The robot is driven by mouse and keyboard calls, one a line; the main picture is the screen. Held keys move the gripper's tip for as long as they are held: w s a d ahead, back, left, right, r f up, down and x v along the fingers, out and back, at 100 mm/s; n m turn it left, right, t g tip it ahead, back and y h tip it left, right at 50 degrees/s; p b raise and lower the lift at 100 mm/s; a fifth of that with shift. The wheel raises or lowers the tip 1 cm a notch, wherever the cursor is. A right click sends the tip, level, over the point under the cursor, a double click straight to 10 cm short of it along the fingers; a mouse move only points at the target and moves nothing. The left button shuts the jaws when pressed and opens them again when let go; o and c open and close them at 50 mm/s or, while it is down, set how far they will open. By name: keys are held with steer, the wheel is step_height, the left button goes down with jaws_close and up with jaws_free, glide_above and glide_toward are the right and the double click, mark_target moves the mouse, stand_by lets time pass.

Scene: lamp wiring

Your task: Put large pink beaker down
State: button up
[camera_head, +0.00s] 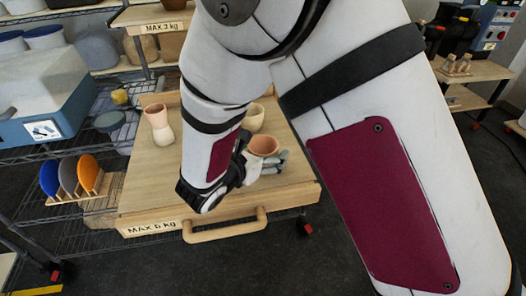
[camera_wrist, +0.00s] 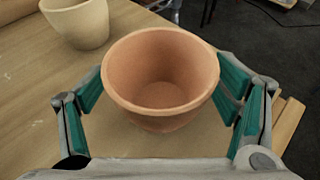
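The large pink beaker (camera_head: 263,144), a round terracotta-pink cup, is upright at the right part of the wooden trolley top (camera_head: 180,185). My gripper (camera_head: 268,165) is at its near side. In the wrist view the beaker (camera_wrist: 160,80) fills the space between the fingers of my gripper (camera_wrist: 160,90), whose green pads meet its left and right sides. Its underside is hidden, so I cannot tell whether it touches the wood.
A cream pot (camera_head: 254,117) stands just behind the beaker, also in the wrist view (camera_wrist: 80,22). The front-left top is clear. A rack with plates (camera_head: 72,178) stands left of the trolley.

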steer(key=shift+r, duration=0.25)
steer(key=v, duration=1.1)
steer(key=shift+s+a, duration=0.2)
steer(key=shift+s, duration=0.2)
steer(key=s+d+r+m+g+h, duration=0.1)
steer(key=s+d+r+m+g, duration=0.3)
steer(key=d+m, duration=0.5)
steer(key=s+d+r+m+g+h, duration=0.15)
steer(key=d+r+m+g, duration=0.3)
steer(key=d, duration=0.95)
steer(key=s+d+r+m+y, duration=0.2)
steer(key=s+m+y, duration=0.2)
steer(key=s+m, duration=0.3)
steer(key=s+d+r+m+y, duration=0.1)
steer(key=s+m+y, duration=0.3)
steer(key=m, duration=0.6)
steer(key=shift+s+d+r, duration=0.4)
steer(key=shift+s+d, duration=0.1)
steer(key=shift+s, duration=0.85)
